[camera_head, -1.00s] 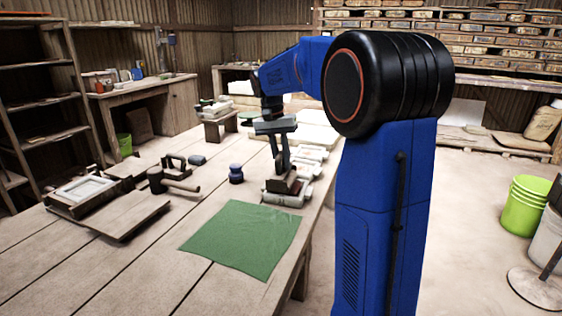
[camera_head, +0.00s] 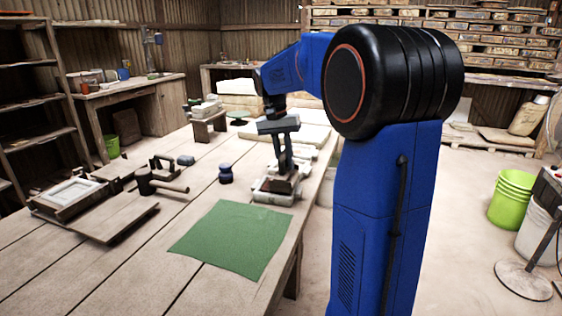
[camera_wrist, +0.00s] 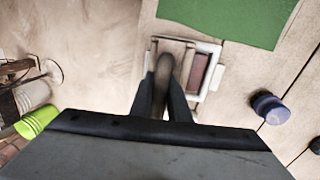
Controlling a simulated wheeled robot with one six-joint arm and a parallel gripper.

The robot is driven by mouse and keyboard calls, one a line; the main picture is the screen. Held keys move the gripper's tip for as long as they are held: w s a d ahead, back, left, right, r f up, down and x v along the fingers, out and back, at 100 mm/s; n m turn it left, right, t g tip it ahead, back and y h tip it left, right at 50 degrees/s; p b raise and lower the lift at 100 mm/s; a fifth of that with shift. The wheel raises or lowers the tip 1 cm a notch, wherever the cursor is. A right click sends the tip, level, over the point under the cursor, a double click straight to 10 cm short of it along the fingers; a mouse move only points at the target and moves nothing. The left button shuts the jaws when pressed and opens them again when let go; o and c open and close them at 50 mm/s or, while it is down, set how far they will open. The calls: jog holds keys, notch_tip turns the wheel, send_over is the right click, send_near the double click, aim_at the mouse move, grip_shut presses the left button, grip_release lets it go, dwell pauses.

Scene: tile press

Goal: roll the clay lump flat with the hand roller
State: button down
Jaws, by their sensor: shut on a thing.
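My gripper (camera_head: 285,174) reaches down at the right edge of the bench, behind the green cloth (camera_head: 232,240). It is shut on a brown wooden piece (camera_wrist: 172,48), which shows between and beyond the fingertips in the wrist view. I cannot tell whether this is the hand roller. The piece is over or in a pale frame (camera_wrist: 215,56), beside a reddish-brown slab (camera_wrist: 200,72); whether they touch is unclear. In the head view the pale frame (camera_head: 268,196) sits just below my gripper. I cannot make out a clay lump for certain. The green cloth looks flat and bare.
A dark blue jar (camera_head: 225,173) stands left of my gripper. A mallet (camera_head: 160,183), black-handled tools (camera_head: 160,163) and a framed tray on boards (camera_head: 75,192) lie further left. Pale blocks stand behind my gripper.

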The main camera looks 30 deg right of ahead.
jog(key=shift+w+a+f, duration=0.25)
jog(key=shift+w+a, duration=0.65)
jog(key=shift+w, duration=0.15)
jog(key=shift+w+a, duration=0.9)
jog(key=shift+s+d+r, duration=0.15)
jog(key=shift+s+d, duration=0.85)
jog(key=shift+s+d, duration=0.1)
jog(key=shift+s+d+f, duration=0.25)
jog(key=shift+s+d, duration=0.55)
jog(key=shift+s, duration=0.15)
jog(key=shift+r, duration=3.55)
